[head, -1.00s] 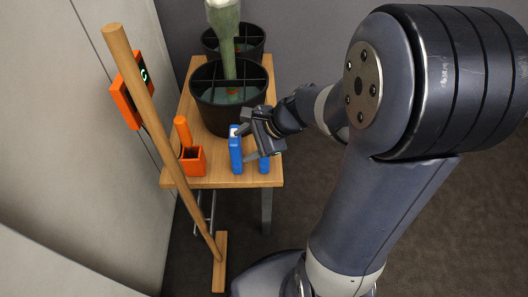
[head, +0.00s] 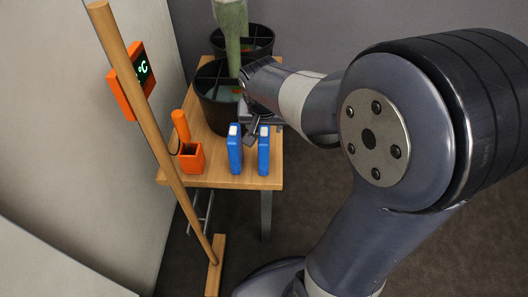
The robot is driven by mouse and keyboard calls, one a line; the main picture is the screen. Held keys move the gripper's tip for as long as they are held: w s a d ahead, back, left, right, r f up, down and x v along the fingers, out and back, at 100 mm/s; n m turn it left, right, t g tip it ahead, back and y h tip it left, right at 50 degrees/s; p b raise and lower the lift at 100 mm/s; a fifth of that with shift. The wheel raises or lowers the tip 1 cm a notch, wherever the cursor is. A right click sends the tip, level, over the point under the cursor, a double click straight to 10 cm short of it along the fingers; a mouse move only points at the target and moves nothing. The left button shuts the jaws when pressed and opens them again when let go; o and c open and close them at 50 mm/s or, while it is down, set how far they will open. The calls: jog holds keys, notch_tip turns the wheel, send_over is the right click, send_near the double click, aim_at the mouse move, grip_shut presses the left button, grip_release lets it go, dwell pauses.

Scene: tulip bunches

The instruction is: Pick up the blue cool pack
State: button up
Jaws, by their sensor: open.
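I cannot tell which one the task means. My gripper (head: 254,134) is open, just behind and above the two packs, in front of the black bucket (head: 215,112). No pack shows between its fingers. My forearm hides part of the bucket and the table's right side.
An orange holder (head: 191,158) with an orange-handled tool stands left of the packs. A wooden pole (head: 150,130) rises in front of the table's left side. A second black bucket (head: 258,40) stands behind. An orange display (head: 134,80) is on the left wall.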

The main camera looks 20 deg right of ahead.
aim_at(264, 136)
jog(key=x, duration=0.3)
jog(key=b+x, duration=0.1)
jog(key=x, duration=0.1)
jog(key=b+x, duration=0.1)
jog(key=x, duration=0.2)
jog(key=shift+s+a+f, duration=0.2)
jog(key=shift+r, duration=0.1)
grip_shut()
dwell(0.4)
